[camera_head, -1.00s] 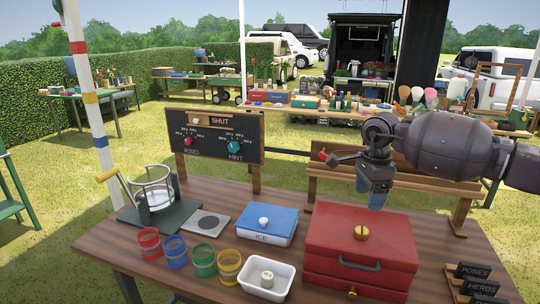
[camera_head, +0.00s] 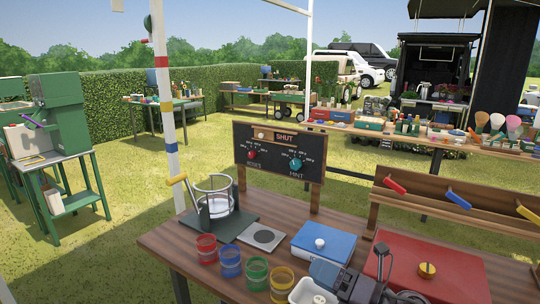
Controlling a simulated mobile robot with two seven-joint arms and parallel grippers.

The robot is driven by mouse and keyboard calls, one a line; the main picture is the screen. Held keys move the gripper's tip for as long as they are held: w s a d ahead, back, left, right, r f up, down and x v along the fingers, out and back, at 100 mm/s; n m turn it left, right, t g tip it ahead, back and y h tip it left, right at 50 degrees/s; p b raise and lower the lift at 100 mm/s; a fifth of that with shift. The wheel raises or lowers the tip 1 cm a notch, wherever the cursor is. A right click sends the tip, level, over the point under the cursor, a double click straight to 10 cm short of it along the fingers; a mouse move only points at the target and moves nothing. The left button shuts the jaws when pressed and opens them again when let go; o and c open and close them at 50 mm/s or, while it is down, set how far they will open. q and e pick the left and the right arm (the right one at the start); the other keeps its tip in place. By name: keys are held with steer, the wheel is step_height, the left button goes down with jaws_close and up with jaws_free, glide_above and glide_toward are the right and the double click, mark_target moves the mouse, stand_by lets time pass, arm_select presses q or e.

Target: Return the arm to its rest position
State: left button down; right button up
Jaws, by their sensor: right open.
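My right gripper (camera_head: 340,280) shows at the bottom edge, dark grey with blue-grey fingers. It is open, and I see nothing between its fingers. It covers part of the white tub (camera_head: 312,292) and the front left of the red box (camera_head: 440,270) in the picture. Most of my right arm is out of the frame. My left gripper is not in view.
The wooden table (camera_head: 170,240) holds a blue ICE box (camera_head: 322,243), coloured cups (camera_head: 230,262), a wire-ring stand (camera_head: 212,200) and a dial board (camera_head: 280,150). A rack (camera_head: 450,205) with coloured handles stands behind.

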steer(key=s+d+f+m+t+h, duration=0.1)
steer(key=s+d+f+m+h, duration=0.2)
steer(key=d+m+h, duration=0.45)
steer(key=s+d+f+m+t+h, duration=0.2)
steer(key=f+m+h, duration=0.2)
steer(key=m, duration=0.6)
steer(key=s+d+f+m+t+h, duration=0.1)
steer(key=s+d+f+m+h, duration=0.25)
steer(key=m+h, duration=0.4)
steer(key=s+d+f+m+g+y, duration=0.1)
steer(key=s+d+f+m+g, duration=0.2)
steer(key=s, duration=0.4)
steer(key=s+f+m+g, duration=0.3)
steer(key=s+m+g, duration=0.15)
steer(key=s, duration=0.25)
steer(key=s+d+f+m+g+y, duration=0.1)
steer(key=s+d+f+m+g, duration=0.2)
steer(key=s, duration=0.5)
steer(key=w+a+f+t, duration=0.1)
steer(key=w+f+t, duration=0.6)
steer(key=f, duration=0.3)
steer(key=shift+w+a, duration=0.3)
steer(key=shift+w, duration=0.1)
